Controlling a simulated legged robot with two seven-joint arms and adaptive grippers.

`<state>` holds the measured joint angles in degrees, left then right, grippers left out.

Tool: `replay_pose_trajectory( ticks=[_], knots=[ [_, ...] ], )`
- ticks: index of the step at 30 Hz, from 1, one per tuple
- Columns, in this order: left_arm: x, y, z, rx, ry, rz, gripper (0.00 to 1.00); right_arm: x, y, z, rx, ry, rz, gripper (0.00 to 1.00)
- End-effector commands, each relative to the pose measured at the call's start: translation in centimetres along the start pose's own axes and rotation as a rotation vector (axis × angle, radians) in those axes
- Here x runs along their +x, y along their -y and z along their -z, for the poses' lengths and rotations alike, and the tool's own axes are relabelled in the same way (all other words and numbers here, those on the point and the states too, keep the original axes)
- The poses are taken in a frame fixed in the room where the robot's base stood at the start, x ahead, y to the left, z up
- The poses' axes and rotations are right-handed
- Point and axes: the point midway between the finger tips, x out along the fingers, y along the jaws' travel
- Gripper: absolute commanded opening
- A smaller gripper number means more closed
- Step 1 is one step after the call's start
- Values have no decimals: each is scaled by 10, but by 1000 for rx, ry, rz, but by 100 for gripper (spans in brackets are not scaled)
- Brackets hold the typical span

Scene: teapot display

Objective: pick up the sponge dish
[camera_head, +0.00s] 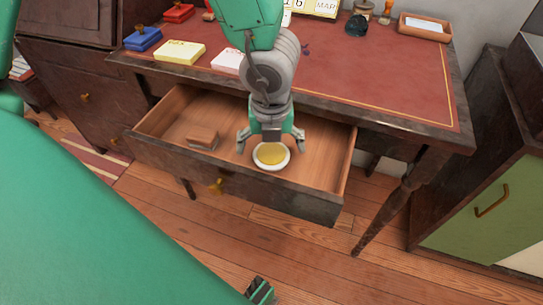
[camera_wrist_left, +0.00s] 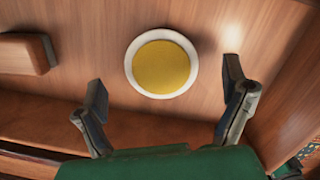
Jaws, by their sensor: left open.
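The sponge dish is a round white dish (camera_head: 286,163) with a yellow sponge (camera_head: 271,154) in it. It lies on the floor of the open drawer, and also shows in the left wrist view (camera_wrist_left: 161,62), upper middle. My left gripper (camera_head: 270,147) is open, fingers pointing down into the drawer with the dish just below and in front of it. In the left wrist view my open fingers (camera_wrist_left: 165,93) are spread wider than the dish, and nothing is between them. At the bottom edge of the head view, a small piece of what may be my right gripper (camera_head: 261,291) shows.
The open drawer (camera_head: 235,187) also holds a brown block (camera_head: 203,137) left of the dish. The desk top (camera_head: 390,80) above carries notepads, stamps, a calendar and a tray (camera_head: 425,27). A green-doored cabinet (camera_head: 485,215) stands at the right.

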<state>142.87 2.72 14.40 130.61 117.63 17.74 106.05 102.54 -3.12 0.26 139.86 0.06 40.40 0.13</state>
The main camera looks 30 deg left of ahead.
Motion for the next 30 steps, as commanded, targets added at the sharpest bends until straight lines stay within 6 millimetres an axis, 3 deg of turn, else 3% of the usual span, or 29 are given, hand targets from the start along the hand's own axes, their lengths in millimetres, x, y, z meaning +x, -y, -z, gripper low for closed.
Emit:
replay_pose_trajectory(
  ticks=[1, 3, 11, 16, 17, 30],
  knots=[
    [13, 0, 1, 1, 1, -3, 92, 10, 0, -1, 0, 0, 0, 40],
    [22, 0, 0, 0, 1, -2, 92, 14, 0, -1, 0, 0, 0, 40],
    [22, 0, 0, 0, 2, 0, 92, 13, 0, -1, 0, 0, 0, 40],
    [23, 0, 0, 0, 2, 0, 32, 13, 0, -1, 0, 0, 0, 40],
    [23, 0, 0, 0, 1, 0, 30, 13, 0, -1, 0, 0, 0, 40],
    [13, 1, -1, -1, 1, 1, 30, 7, 0, 0, 0, 0, 0, 40]
  ],
)
